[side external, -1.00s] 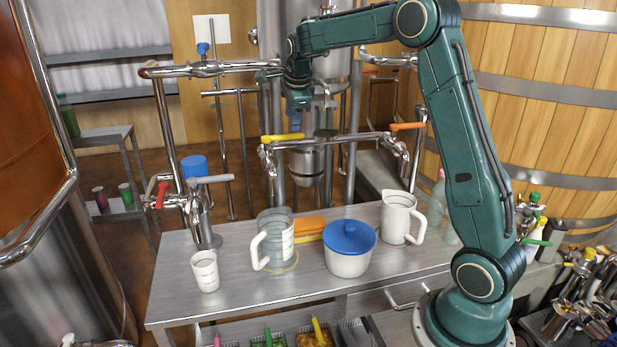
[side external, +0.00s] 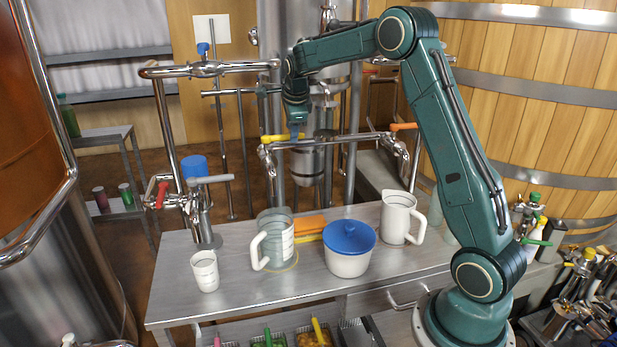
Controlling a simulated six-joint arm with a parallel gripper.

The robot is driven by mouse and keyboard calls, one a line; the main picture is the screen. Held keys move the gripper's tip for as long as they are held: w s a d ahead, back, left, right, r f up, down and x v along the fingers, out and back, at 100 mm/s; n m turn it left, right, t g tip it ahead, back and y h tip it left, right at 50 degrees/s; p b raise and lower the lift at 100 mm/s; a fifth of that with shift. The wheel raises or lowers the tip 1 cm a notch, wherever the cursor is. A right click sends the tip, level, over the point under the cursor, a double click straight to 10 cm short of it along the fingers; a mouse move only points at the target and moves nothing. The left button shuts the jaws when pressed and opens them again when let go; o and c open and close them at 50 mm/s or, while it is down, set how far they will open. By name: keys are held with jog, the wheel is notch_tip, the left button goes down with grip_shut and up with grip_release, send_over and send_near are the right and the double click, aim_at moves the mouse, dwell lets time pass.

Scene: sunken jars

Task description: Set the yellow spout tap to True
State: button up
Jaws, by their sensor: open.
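The yellow spout tap handle (side external: 274,139) sits on top of the left spout (side external: 268,160) of the steel pipe above the table. The handle lies roughly level along the pipe, its free end to the left. My gripper (side external: 297,132) points down at the right end of the yellow handle, very near or touching it; I cannot tell which. The gripper is open, and its fingers are small and partly unclear. A clear jug with a white handle (side external: 274,240) stands on the table below the spout.
An orange-handled tap (side external: 403,126) is at the pipe's right end. A blue-lidded bowl (side external: 349,248), a white pitcher (side external: 397,218) and a white cup (side external: 204,271) stand on the steel table (side external: 240,300). A red-handled tap (side external: 162,194) is at the left.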

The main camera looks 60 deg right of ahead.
jog(key=shift+w+d+f, duration=0.15)
jog(key=shift+f, duration=0.25)
jog(key=shift+f, duration=0.2)
jog(key=shift+x, duration=1.15)
jog(key=shift+d, duration=0.1)
jog(key=shift+c, duration=0.4)
grip_shut()
